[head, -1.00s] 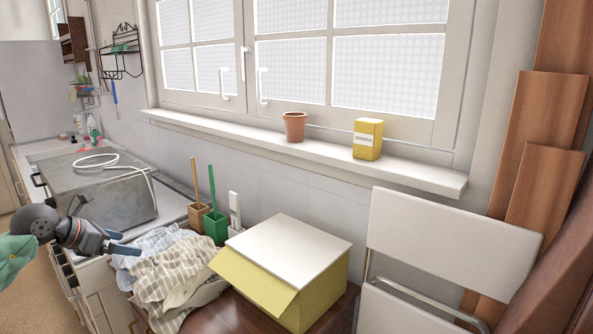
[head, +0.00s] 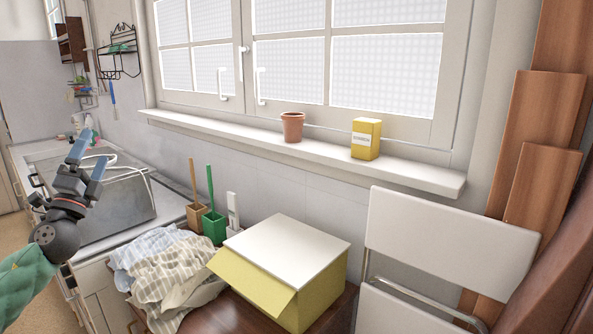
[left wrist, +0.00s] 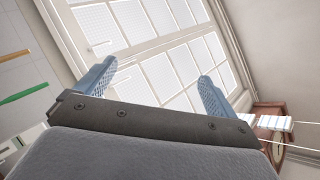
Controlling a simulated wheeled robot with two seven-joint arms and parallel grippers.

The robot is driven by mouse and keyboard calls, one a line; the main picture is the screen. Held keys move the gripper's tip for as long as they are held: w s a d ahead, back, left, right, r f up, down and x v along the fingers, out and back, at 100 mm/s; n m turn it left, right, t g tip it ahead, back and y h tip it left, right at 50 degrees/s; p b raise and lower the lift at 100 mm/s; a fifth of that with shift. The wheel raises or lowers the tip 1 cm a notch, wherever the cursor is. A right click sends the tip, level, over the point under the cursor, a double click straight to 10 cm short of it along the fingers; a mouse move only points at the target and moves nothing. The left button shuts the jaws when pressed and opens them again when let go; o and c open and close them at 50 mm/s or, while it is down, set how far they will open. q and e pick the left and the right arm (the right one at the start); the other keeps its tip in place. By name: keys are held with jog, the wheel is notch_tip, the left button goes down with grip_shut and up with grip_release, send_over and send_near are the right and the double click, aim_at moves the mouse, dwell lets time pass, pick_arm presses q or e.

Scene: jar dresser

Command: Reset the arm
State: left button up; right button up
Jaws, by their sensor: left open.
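My left gripper (head: 88,160) is at the left of the head view, raised with its fingers pointing up in front of the grey metal box on the counter. Its two blue fingers are apart and hold nothing. My right gripper is not in view.
A yellow box with a white lid (head: 290,245) stands on a dark wooden top beside crumpled cloths (head: 170,275). A terracotta pot (head: 292,127) and a yellow carton (head: 366,138) stand on the sill. A white folding chair (head: 440,240) is at the right.

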pick_arm(q)
jog(key=s+a+f+n+g+y, duration=0.25)
jog(key=f+n+g+y, duration=0.65)
jog(key=f+n+y, duration=0.6)
jog(key=s+d+f+n+g+h, duration=0.1)
jog(key=s+d+f+g+h, duration=0.1)
jog(key=f, duration=0.5)
jog(key=s+d+f+n+g+h, duration=0.2)
jog(key=f+g, duration=0.1)
jog(key=f, duration=0.4)
jog(key=s+d+f+n+g+h, duration=0.1)
jog(key=s+d+f+g+h, duration=0.1)
jog(key=f, duration=0.5)
jog(key=s+d+f+g+h, duration=0.5)
jog(key=s+d+f+h, duration=0.1)
jog(key=s+d+f, duration=1.1)
jog(key=s+d+f+g, duration=0.1)
jog(key=s+d+f, duration=0.1)
jog(key=s, duration=0.3)
jog(key=s+d+f+n+g+h, duration=0.1)
jog(key=s+d+f, duration=0.2)
jog(key=s, duration=0.3)
jog(key=s+d+f+g+h, duration=0.1)
jog(key=s+d+f, duration=0.2)
jog(key=s, duration=0.2)
jog(key=shift+s+f+n+g, duration=0.2)
jog(key=shift+f+n+g, duration=0.1)
jog(key=shift+f+n, duration=0.1)
jog(key=shift+d, duration=0.1)
